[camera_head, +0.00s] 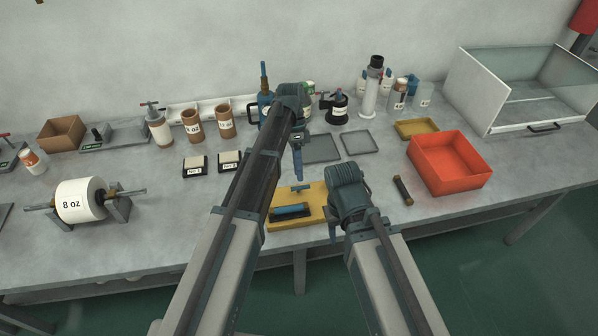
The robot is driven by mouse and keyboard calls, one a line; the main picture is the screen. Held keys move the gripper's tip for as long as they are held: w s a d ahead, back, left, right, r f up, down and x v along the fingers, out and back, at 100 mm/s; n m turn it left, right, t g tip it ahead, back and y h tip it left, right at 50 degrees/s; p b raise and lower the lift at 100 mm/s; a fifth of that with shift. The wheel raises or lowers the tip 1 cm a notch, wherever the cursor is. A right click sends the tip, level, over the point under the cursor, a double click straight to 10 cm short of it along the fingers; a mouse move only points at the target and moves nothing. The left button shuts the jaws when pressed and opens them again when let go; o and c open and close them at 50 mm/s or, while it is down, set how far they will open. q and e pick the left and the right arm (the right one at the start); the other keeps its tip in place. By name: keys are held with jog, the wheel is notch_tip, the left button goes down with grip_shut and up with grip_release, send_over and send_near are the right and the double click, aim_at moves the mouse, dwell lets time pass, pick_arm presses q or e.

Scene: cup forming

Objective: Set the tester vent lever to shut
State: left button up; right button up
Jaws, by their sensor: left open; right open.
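A clear upright column with a black top and small red and blue fittings (371,90) stands at the back, right of center. It looks like the tester, but I cannot make out which fitting is the vent lever or how it is set. A low black device with a red-tipped handle (338,109) stands left of it. My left gripper (297,178) is open and empty, pointing down over the middle of the bench, in front of both devices. My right gripper (333,235) is open and empty, low beside a yellow base. Its jaws are largely hidden by its wrist.
The yellow base (278,221) bears a blue roller. A blue device (264,92) is partly hidden behind my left arm. Cups and a paper roll (80,200) stand left.

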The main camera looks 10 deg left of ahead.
pick_arm(q)
jog(key=p+v, duration=0.8)
jog(key=v, duration=0.2)
